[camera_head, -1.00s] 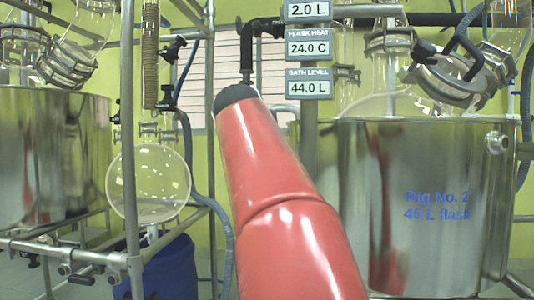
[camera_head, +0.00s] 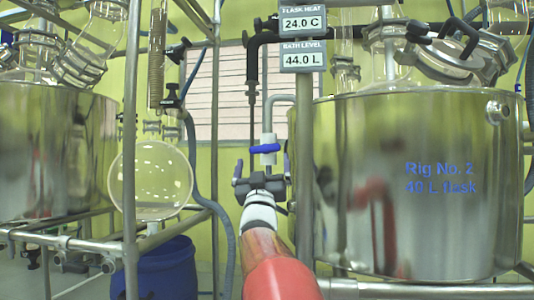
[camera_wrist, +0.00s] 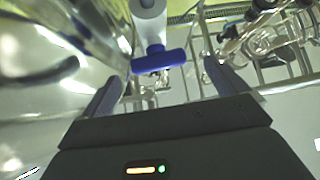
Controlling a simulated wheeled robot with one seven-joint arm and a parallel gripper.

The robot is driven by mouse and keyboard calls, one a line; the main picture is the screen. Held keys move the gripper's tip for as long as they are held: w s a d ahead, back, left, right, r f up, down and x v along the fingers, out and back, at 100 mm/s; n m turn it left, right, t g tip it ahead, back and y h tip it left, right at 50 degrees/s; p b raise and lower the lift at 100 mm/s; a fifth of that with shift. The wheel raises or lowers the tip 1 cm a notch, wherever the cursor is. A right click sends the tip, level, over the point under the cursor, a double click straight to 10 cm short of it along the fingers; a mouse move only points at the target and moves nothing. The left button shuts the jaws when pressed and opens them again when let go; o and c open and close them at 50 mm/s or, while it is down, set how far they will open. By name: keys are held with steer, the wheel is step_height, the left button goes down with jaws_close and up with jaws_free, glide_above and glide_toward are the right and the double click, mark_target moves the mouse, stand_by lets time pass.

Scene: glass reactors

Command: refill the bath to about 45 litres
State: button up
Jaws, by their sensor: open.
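The bath (camera_head: 400,190) is a large steel vessel marked "Rig No. 2, 40 L flask" at the right of the head view. The bath level display (camera_head: 302,57) reads 44.0 L. A white valve with a blue handle (camera_head: 265,149) sits on a grey pipe left of the bath; the handle lies crosswise. In the wrist view the blue handle (camera_wrist: 159,62) is ahead, between and beyond the fingertips. My gripper (camera_head: 262,172) is open and empty, just below the handle in the head view. In the wrist view its fingers (camera_wrist: 165,75) are spread on either side, apparently clear of the handle.
A metal post (camera_head: 304,170) stands right of the valve, close to my gripper. Another steel vessel (camera_head: 55,160) is at the left, with a round glass flask (camera_head: 150,180) and a blue drum (camera_head: 165,268) beside it. Frame tubes (camera_head: 132,150) cross the left side.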

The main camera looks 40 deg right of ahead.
mark_target(266, 144)
steer(key=shift+d+r, duration=0.15)
steer(key=shift+d, duration=0.05)
steer(key=p+x, duration=0.2)
steer(key=x, duration=0.5)
steer(key=shift+w+d+r, duration=0.1)
steer(key=shift+d+r, duration=0.05)
steer(key=shift+c, duration=0.5)
steer(key=c, duration=0.9)
steer(key=shift+m+g+h, duration=1.3)
steer(key=shift+m, duration=0.7)
steer(key=o, duration=1)
